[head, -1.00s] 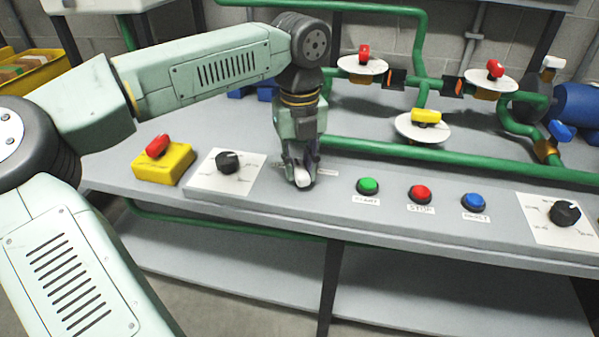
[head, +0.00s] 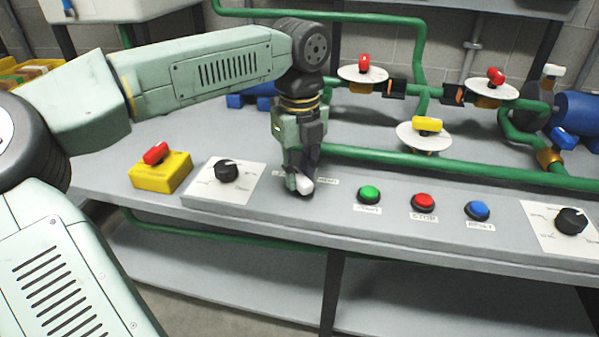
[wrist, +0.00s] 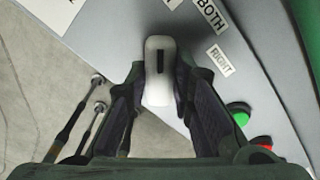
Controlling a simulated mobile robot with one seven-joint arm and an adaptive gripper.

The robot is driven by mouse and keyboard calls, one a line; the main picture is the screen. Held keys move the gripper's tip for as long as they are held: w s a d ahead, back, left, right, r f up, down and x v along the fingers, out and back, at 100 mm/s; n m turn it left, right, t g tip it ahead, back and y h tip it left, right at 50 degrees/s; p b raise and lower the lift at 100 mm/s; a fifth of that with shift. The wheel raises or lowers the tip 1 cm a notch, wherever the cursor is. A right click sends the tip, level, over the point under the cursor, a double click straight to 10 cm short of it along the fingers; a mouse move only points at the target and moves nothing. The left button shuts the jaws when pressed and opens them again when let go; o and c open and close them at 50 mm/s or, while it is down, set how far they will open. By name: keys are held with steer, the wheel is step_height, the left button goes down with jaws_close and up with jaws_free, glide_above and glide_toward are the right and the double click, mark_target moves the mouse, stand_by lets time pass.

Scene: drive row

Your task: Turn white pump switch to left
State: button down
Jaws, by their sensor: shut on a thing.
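The white pump switch (head: 304,185) is on the sloped front panel, between the left black knob and the green button. My gripper (head: 300,181) comes down on it from above. In the wrist view my gripper (wrist: 160,84) has a finger on each side of the white switch handle (wrist: 158,90), shut on it. The handle has a short dark line and runs up and down that picture. The BOTH label (wrist: 210,15) and the RIGHT label (wrist: 221,61) lie to its right. In the head view the gripper hides part of the switch and its labels.
A yellow box with a red switch (head: 160,172) and a black knob (head: 227,171) are to the left. Green (head: 369,195), red (head: 424,202) and blue (head: 477,210) buttons are to the right. Green pipes (head: 410,159) with valves run behind.

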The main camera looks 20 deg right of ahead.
mark_target(300, 175)
steer(key=c, duration=1.4)
jaws_free()
step_height(300, 175, up, 12)
